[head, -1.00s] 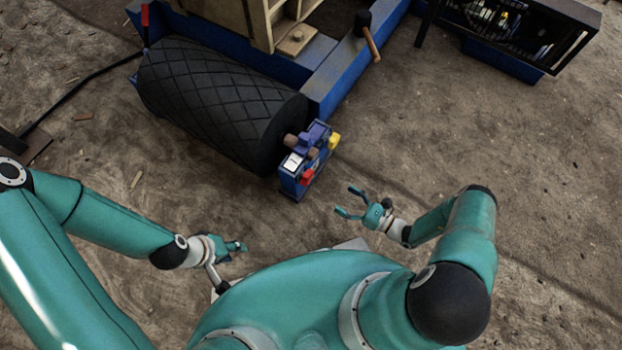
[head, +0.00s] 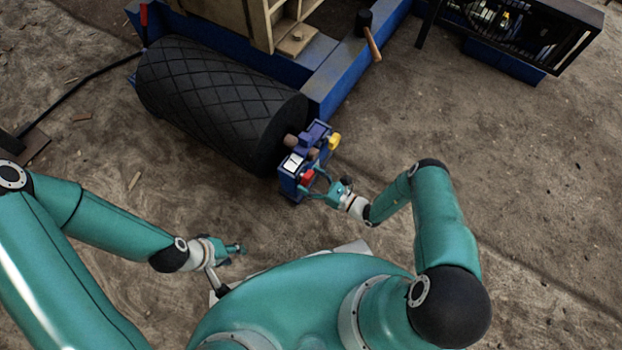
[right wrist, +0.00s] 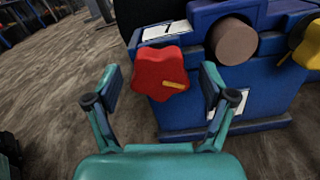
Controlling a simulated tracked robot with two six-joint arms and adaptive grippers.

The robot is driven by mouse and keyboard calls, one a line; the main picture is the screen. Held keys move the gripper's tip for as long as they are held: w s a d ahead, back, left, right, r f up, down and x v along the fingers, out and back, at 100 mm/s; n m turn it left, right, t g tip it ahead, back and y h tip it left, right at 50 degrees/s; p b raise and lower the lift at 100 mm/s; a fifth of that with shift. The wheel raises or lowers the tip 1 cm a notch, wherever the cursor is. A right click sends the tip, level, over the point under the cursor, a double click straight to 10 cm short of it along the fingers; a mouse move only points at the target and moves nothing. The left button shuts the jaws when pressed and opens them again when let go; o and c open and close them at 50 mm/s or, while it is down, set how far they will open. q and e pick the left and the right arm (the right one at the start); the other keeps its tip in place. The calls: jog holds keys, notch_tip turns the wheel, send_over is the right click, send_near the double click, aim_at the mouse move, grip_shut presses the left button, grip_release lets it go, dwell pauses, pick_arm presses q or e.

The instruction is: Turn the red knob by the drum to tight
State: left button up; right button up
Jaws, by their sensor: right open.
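The red knob (head: 308,177) sits on the near face of a blue housing (head: 290,185) at the right end of the black drum (head: 220,105). In the right wrist view the red knob (right wrist: 160,72) is lobed, with a yellow mark on its lower right. My right gripper (head: 312,185) is open, its fingers pointing at the knob. In the right wrist view its fingertips (right wrist: 160,80) stand on either side of the knob, with gaps showing; I cannot tell how far the tips reach along it. My left gripper (head: 238,248) is low at left, away from the knob; its jaws are unclear.
A yellow knob (head: 334,142) and a brown round part (right wrist: 231,41) are on the same housing, right of the red knob. A mallet (head: 369,35) rests on the blue frame (head: 350,75). Bare ground (head: 480,160) is open to the right.

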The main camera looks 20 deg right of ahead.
jog(key=c, duration=1.2)
jog(key=shift+o, duration=0.2)
jog(key=shift+m+b, duration=0.3)
jog(key=m+b, duration=0.2)
jog(key=m, duration=0.3)
jog(key=m+b, duration=0.3)
jog(key=m, duration=0.3)
jog(key=m+b, duration=0.3)
jog(key=m, duration=0.3)
jog(key=shift+w+d+f, duration=0.1)
jog(key=shift+d, duration=0.15)
jog(key=shift+m, duration=0.3)
